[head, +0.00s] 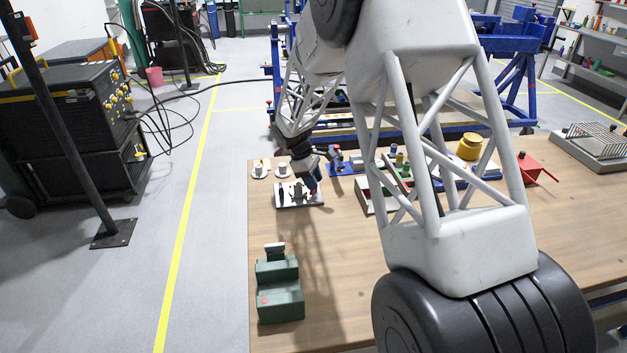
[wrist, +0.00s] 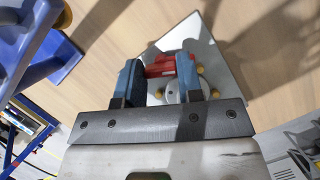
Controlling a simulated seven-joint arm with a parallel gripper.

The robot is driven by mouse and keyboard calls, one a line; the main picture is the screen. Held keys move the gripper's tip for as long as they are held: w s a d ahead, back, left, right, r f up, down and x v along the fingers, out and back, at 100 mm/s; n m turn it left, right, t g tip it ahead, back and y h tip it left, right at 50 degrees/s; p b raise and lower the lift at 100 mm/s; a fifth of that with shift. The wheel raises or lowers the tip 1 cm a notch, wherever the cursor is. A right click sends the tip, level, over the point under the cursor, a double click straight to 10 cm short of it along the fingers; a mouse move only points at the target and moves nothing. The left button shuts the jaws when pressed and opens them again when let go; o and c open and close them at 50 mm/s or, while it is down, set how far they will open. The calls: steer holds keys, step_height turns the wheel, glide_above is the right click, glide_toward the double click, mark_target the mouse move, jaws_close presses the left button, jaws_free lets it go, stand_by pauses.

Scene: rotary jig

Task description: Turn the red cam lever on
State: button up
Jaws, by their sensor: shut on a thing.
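The red cam lever (wrist: 160,66) shows in the wrist view between the two blue fingers of my gripper (wrist: 158,60). The fingers are closed on it from both sides. Beneath it are a round pale hub (wrist: 178,92) and a light grey plate (wrist: 226,72) with small yellow knobs. In the head view my gripper (head: 313,183) is low over a small pale plate (head: 292,203) with dark fittings on the table. The red lever cannot be made out there. Its exact angle is hard to tell.
Two small white-based pieces (head: 261,169) stand behind the plate on the wooden table (head: 350,270). A blue fixture (head: 343,168) stands close on the right, and a blue part (wrist: 40,45) fills the wrist view's upper left. A green block (head: 280,300) stands nearer the front, with bare table between.

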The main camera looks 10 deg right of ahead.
steer(key=m+y, duration=0.1)
steer(key=m, duration=0.2)
steer(key=m+g, duration=0.1)
steer(key=m, duration=0.2)
steer(key=shift+w+d+m+g+y, duration=0.1)
steer(key=shift+m+g+y, duration=0.2)
steer(key=shift+y, duration=0.1)
steer(key=m+y, duration=0.1)
steer(key=m, duration=0.2)
steer(key=m+y, duration=0.1)
steer(key=m, duration=0.1)
steer(key=shift+m+g, duration=0.3)
steer(key=shift+m, duration=0.1)
steer(key=o, duration=0.9)
steer(key=shift+o, duration=0.2)
steer(key=v, duration=0.7)
steer(key=shift+r, duration=0.35)
steer(key=shift+w+d, duration=0.15)
